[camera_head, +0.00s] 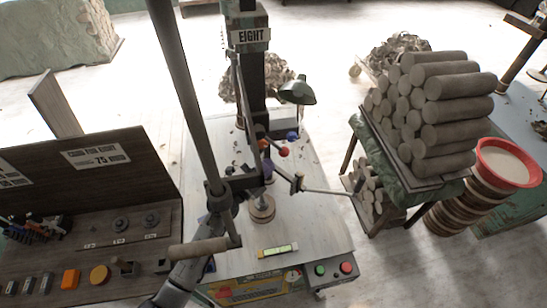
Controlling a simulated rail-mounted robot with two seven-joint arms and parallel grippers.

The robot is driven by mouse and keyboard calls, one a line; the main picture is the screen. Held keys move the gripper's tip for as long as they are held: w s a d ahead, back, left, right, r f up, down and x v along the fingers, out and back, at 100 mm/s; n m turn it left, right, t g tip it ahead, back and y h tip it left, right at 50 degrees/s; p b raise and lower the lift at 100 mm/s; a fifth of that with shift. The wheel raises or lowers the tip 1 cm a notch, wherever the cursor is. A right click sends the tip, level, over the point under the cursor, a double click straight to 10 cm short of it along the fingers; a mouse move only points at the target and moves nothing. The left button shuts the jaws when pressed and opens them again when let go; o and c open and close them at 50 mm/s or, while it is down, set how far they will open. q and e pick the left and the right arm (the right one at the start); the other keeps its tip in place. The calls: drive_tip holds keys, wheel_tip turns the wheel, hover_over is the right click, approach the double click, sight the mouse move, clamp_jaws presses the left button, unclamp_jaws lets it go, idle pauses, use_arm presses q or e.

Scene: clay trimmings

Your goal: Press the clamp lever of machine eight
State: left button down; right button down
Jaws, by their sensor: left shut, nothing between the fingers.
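Machine eight carries an EIGHT sign (250,36) on its dark column, above a pale table. A long dark bar (180,90) slants down in front of the column; a wooden grip (199,248) lies at its lower end. A thin metal rod (330,191) sticks out to the right from the head. I cannot tell for sure which of these is the clamp lever. My left gripper (205,264) is shut and empty, close below the wooden grip, which partly hides it; contact cannot be told. My right gripper is not in view.
Red and blue knobs (283,152) sit by the column. A round block (262,208) stands on the table. A green and a red button (346,267) are at the front right. A dark tool panel (100,200) stands left; stacked clay logs (450,105) and a red basin (508,162) stand right.

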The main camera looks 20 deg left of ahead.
use_arm(q)
drive_tip(key=shift+x, duration=1.4)
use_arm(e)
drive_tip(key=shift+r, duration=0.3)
